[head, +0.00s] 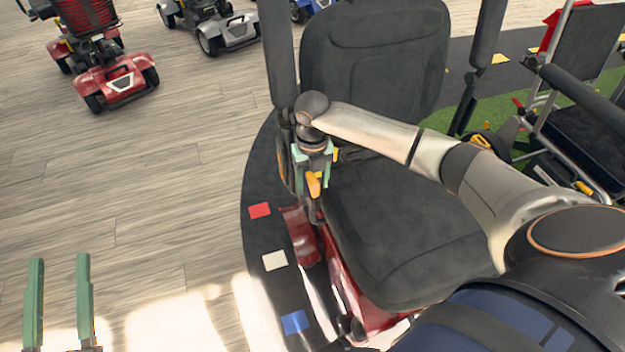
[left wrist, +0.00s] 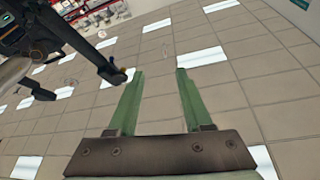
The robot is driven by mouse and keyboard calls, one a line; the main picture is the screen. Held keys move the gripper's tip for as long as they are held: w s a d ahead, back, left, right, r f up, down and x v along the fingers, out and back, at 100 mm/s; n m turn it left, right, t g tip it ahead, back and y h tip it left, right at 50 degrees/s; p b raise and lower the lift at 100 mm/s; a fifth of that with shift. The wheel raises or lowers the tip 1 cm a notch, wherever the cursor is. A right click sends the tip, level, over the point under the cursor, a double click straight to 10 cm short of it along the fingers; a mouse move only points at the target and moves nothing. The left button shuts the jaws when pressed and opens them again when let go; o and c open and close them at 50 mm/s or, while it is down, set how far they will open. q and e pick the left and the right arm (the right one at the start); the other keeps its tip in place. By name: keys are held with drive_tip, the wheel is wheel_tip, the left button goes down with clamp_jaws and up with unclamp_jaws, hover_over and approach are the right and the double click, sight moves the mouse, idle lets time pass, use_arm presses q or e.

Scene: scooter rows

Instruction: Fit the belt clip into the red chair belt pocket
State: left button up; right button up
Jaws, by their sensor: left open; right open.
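The red chair (head: 395,230) is a mobility scooter with a dark grey seat and a red base, in the middle of the head view. My right gripper (head: 312,168) is open and points down at the seat's left edge. A small yellow-orange piece (head: 314,185) shows at its green fingers; I cannot tell whether it is the belt clip or part of the pocket, nor whether the fingers touch it. My left gripper (head: 59,260) is open and empty over the floor at the lower left. It also shows open and empty in the left wrist view (left wrist: 160,74).
The chair's left armrest (head: 278,55) stands upright beside my right gripper. A dark strip with red, cream and blue squares (head: 274,260) runs left of the chair. Other scooters (head: 115,80) stand at the upper left. A black-seated chair (head: 580,115) is at right. The left floor is clear.

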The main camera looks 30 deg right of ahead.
drive_tip(key=shift+r, duration=0.3)
wheel_tip(320, 180, up, 5)
drive_tip(key=shift+r+p, duration=0.2)
drive_tip(key=shift+p, duration=0.65)
use_arm(q)
wheel_tip(320, 180, down, 16)
drive_tip(key=n+g+y+p, duration=0.1)
drive_tip(key=n+g+y, duration=0.2)
drive_tip(key=g, duration=0.3)
drive_tip(key=shift+s+a+f+g+y, duration=0.25)
drive_tip(key=shift+s+a+g+y, duration=0.1)
drive_tip(key=shift+a+g+y, duration=0.05)
use_arm(e)
wheel_tip(320, 180, up, 6)
drive_tip(key=shift+r, duration=0.25)
